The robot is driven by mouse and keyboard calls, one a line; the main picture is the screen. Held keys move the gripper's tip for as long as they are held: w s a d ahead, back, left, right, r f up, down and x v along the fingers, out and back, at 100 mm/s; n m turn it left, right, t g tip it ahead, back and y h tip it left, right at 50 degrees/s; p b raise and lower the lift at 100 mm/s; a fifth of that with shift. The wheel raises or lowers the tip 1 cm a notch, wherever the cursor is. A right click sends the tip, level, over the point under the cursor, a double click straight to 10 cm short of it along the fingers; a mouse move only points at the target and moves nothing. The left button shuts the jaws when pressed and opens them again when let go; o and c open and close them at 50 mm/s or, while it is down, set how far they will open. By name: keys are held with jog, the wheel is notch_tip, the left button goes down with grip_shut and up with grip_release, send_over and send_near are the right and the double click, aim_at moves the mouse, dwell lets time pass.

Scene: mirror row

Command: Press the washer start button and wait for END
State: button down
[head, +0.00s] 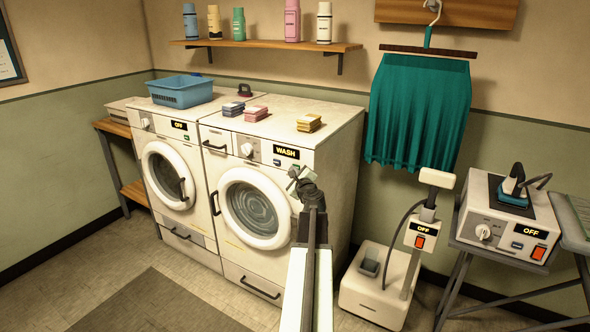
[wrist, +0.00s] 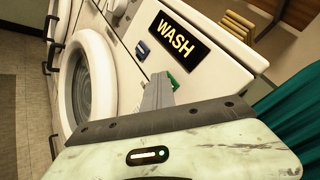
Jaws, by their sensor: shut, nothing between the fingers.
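The right-hand washer (head: 330,150) is white, with a round door (head: 255,208) that shows water and wash inside. Its display (head: 286,152) reads WASH, and it also reads WASH in the wrist view (wrist: 175,40). My gripper (head: 297,177) is shut and empty, at the right front of this washer just below the display. In the wrist view my fingers (wrist: 158,92) reach up close beside a green button (wrist: 174,82), which they partly hide. I cannot tell whether they touch it.
The left machine (head: 155,127) reads OFF. A blue basket (head: 180,94) and several folded cloth stacks lie on top. To the right stand a steamer (head: 380,290) and a boxy unit (head: 505,215) with an iron-like head, both reading OFF. A teal skirt (head: 418,115) hangs behind.

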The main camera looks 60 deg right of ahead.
jog(key=shift+a, duration=0.8)
jog(key=a, duration=0.5)
dwell(0.4)
jog(key=shift+w, duration=0.1)
dwell(0.4)
